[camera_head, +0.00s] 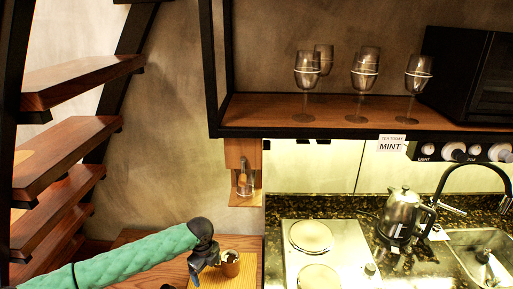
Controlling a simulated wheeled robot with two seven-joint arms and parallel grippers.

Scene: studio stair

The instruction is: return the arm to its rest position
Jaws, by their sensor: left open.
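My left arm, in a green padded sleeve, comes in from the lower left. Its black gripper (203,264) points down over the wooden counter at the bottom middle. It is open, and I see nothing between its fingers. A small brown cup (231,266) with dark contents stands just right of the gripper on a light wooden board (248,270). I cannot tell whether the gripper touches the cup. My right gripper is not in view.
Wooden stair treads (75,80) rise at left. A shelf (255,108) with several glasses overhangs the counter. A wall holder (243,192) hangs above the board. A hob (325,250), a kettle (402,212) and a sink (480,245) stand to the right.

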